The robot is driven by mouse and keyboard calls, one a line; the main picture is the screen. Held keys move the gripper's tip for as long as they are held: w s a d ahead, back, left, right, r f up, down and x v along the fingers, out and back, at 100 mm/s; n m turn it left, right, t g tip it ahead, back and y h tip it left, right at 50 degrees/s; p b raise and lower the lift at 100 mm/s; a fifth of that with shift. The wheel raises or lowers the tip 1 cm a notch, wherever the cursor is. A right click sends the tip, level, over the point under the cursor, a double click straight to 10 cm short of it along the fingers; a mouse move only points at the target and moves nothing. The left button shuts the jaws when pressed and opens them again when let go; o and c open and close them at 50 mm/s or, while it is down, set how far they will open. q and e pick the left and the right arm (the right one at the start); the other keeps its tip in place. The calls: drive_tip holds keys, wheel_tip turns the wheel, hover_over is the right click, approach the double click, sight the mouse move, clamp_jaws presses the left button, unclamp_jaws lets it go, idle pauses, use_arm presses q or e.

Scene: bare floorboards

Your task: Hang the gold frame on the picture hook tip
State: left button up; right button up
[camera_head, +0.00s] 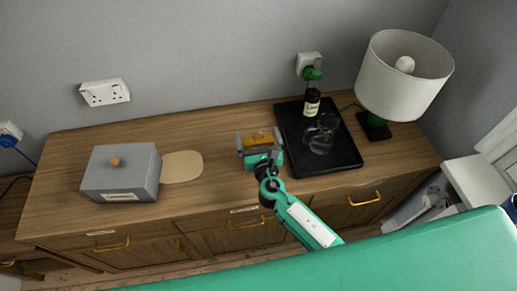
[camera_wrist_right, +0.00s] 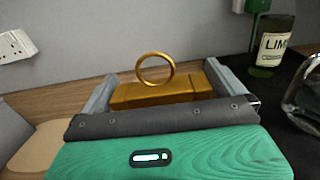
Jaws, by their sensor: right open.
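The gold frame (camera_head: 259,139) is a small gold block on the wooden sideboard, near the middle of the head view. In the right wrist view the gold frame (camera_wrist_right: 165,92) shows a ring (camera_wrist_right: 155,69) standing up at its top. My right gripper (camera_head: 259,135) is open, with one finger on either side of the frame; gaps to the fingers are hard to judge. In the right wrist view its grey fingers flank the block. I cannot make out a picture hook in either view. My left gripper is out of view.
A black tray (camera_head: 345,158) right of the frame holds a dark bottle (camera_head: 312,102) and a glass jug (camera_head: 321,134). A lamp (camera_head: 404,75) stands at the far right. A grey lidded box (camera_head: 122,173) and a tan mat (camera_head: 182,167) lie left. Sockets (camera_head: 105,92) are on the wall.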

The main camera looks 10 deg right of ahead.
drive_tip(key=shift+w, duration=0.25)
drive_tip(key=c, duration=1.3)
drive_tip(key=shift+o, duration=0.2)
